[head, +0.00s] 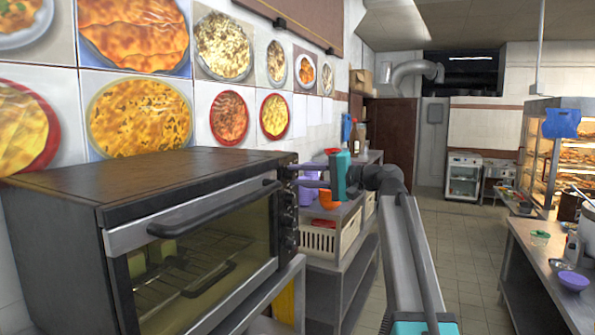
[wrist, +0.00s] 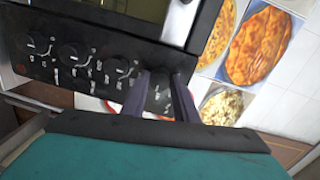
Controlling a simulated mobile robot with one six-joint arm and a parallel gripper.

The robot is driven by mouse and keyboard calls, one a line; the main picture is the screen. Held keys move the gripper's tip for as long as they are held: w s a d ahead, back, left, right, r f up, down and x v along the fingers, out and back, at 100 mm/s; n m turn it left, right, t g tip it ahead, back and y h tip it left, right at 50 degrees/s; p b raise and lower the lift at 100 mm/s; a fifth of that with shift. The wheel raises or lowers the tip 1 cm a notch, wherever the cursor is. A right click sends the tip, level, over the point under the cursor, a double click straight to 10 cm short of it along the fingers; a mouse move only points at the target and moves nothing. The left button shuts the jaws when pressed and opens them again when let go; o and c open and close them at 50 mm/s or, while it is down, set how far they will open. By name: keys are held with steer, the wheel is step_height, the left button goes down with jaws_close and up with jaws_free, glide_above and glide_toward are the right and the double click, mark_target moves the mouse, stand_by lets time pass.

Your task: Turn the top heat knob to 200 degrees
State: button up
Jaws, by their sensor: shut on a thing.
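The dark oven (head: 190,230) stands on the left in the head view, with its control panel on its right front edge. In the wrist view the panel (wrist: 97,62) is turned on its side, with several black knobs in a row. The top heat knob (wrist: 160,88) is the one nearest the wall pictures. My gripper (wrist: 160,92) has a finger on each side of this knob and is shut on it. In the head view my gripper (head: 298,175) reaches the panel's upper end. The knob's pointer and scale are too small and partly hidden to read.
The oven door handle (head: 215,210) juts out beside the panel and the door is shut. A shelf with a basket (head: 330,238) and an orange bowl (head: 329,200) stands behind. The tiled aisle (head: 465,250) on the right is clear.

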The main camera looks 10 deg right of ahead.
steer(key=m+p, duration=0.2)
steer(key=m, duration=0.1)
steer(key=shift+d+r, duration=0.15)
steer(key=shift+d, duration=0.05)
steer(key=shift+m+p, duration=0.5)
steer(key=shift+m, duration=0.4)
steer(key=o, duration=1.1)
steer(key=shift+d, duration=0.1)
steer(key=shift+c, duration=0.2)
steer(key=b+v, duration=0.4)
steer(key=v, duration=0.9)
steer(key=shift+d, duration=0.3)
